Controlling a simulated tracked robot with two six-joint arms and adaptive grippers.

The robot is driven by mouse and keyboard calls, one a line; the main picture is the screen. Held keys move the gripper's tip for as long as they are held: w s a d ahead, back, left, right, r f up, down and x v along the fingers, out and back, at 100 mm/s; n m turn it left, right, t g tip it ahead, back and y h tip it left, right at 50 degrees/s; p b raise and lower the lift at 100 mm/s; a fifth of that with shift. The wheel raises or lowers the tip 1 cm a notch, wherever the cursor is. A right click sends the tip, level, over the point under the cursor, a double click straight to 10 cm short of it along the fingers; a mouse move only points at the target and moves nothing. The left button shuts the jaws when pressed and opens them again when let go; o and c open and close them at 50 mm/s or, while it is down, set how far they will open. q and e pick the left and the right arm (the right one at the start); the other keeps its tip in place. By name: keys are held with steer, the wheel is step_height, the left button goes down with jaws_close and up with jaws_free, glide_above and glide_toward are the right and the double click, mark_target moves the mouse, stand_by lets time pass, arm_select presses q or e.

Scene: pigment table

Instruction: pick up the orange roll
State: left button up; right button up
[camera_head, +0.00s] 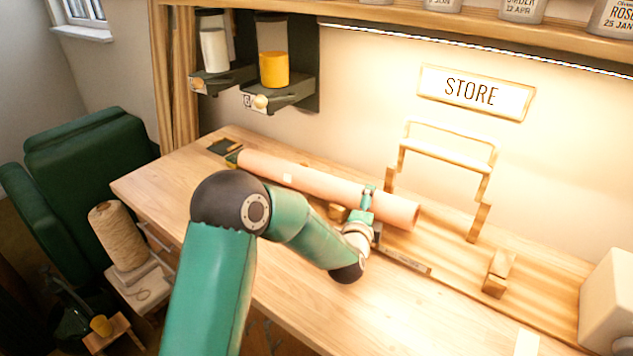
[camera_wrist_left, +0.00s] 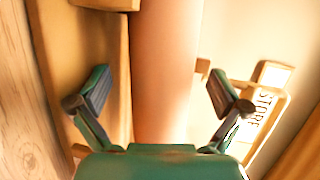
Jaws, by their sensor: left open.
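The long orange roll (camera_head: 310,182) lies along the back of the wooden table, its right end near the wooden rack. It also runs up the middle of the left wrist view (camera_wrist_left: 165,60). My left gripper (camera_head: 370,212) is at the right part of the roll in the head view. In the left wrist view my left gripper (camera_wrist_left: 158,95) is open, with one finger on each side of the roll and gaps between fingers and roll. Part of the roll's near side is hidden by my arm. My right gripper does not show.
A wooden rack (camera_head: 482,222) stands behind the roll's right end, under the STORE sign (camera_head: 475,93). A small wooden block (camera_head: 498,272) is to the right. Jars on brackets (camera_head: 290,92) hang above the left end. The front tabletop (camera_head: 290,300) is largely clear.

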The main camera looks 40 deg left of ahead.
arm_select(q)
steer(key=shift+x, duration=1.5)
steer(key=shift+s, duration=0.1)
steer(key=c, duration=1.7)
steer(key=shift+r, duration=0.15)
steer(key=shift+c, duration=0.7)
